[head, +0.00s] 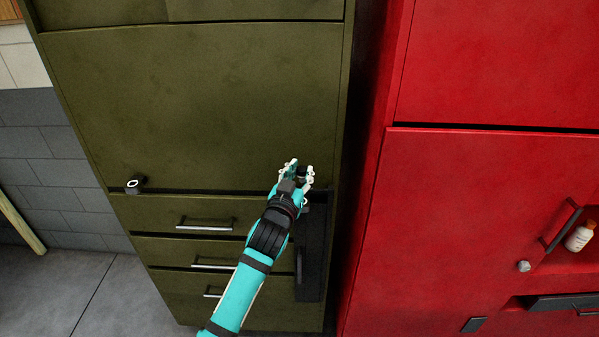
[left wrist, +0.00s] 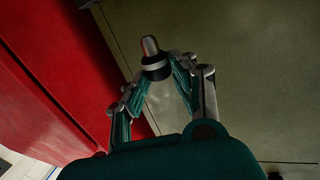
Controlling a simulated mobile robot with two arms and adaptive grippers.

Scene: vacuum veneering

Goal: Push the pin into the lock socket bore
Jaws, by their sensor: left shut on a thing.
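My left gripper (head: 300,169) is in front of the olive cabinet (head: 200,100), near its right edge. It is shut on the pin, a dark piece (head: 302,173) between the fingertips in the head view. In the left wrist view the pin (left wrist: 151,53) has a grey rounded end and a black body with a light band, and it sticks out past the fingertips (left wrist: 155,72). A small black block with a white ring (head: 134,184) sits at the lower left of the large olive door. It may be the lock socket; the pin is well to its right. My right gripper is out of view.
Several drawers with bar handles (head: 205,225) lie below the door. A dark recess or panel (head: 314,255) is at their right. The front of the olive door is clear.

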